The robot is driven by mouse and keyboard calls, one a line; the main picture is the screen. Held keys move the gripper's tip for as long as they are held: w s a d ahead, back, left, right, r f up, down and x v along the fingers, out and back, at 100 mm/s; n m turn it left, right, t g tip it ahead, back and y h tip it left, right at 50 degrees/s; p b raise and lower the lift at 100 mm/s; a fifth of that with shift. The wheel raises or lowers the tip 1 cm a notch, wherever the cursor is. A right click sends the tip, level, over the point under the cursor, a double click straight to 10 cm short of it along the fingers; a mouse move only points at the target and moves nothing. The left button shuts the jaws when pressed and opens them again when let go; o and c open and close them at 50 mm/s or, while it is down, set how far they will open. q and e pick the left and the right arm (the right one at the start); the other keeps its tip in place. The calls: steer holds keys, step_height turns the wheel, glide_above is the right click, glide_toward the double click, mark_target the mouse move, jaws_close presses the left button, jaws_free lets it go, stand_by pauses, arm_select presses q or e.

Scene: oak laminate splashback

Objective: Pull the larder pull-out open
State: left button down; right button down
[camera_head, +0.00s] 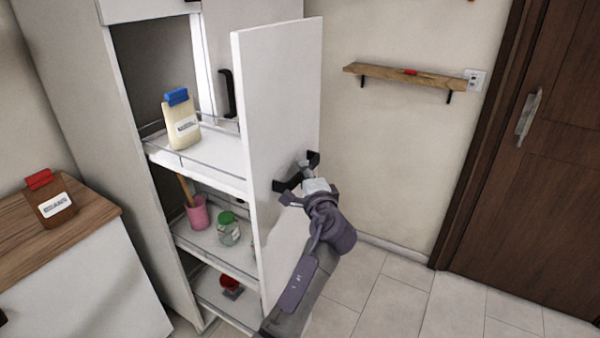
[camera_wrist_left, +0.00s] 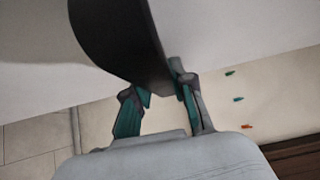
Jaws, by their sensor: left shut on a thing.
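The larder pull-out stands out of its tall white cabinet (camera_head: 65,70), its shelves exposed. Its white front panel (camera_head: 278,90) faces right in the head view. My left gripper (camera_head: 300,173) is at the outer face of this panel. In the left wrist view, my left gripper's fingers (camera_wrist_left: 160,105) are shut on a dark curved handle (camera_wrist_left: 125,40). In the head view the gripper largely hides the handle. My right gripper is not in view.
Lower shelves hold a pink cup (camera_head: 197,214), a green-lidded jar (camera_head: 228,230) and a red item (camera_head: 231,283). A wooden counter (camera_head: 90,215) stands left. Tiled floor (camera_head: 400,295) lies clear right, before a brown door (camera_head: 530,180).

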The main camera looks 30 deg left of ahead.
arm_select(q)
steer(key=shift+f, duration=0.1)
stand_by(0.3)
steer(key=c, duration=1)
jaws_free()
steer(key=shift+o, duration=0.2)
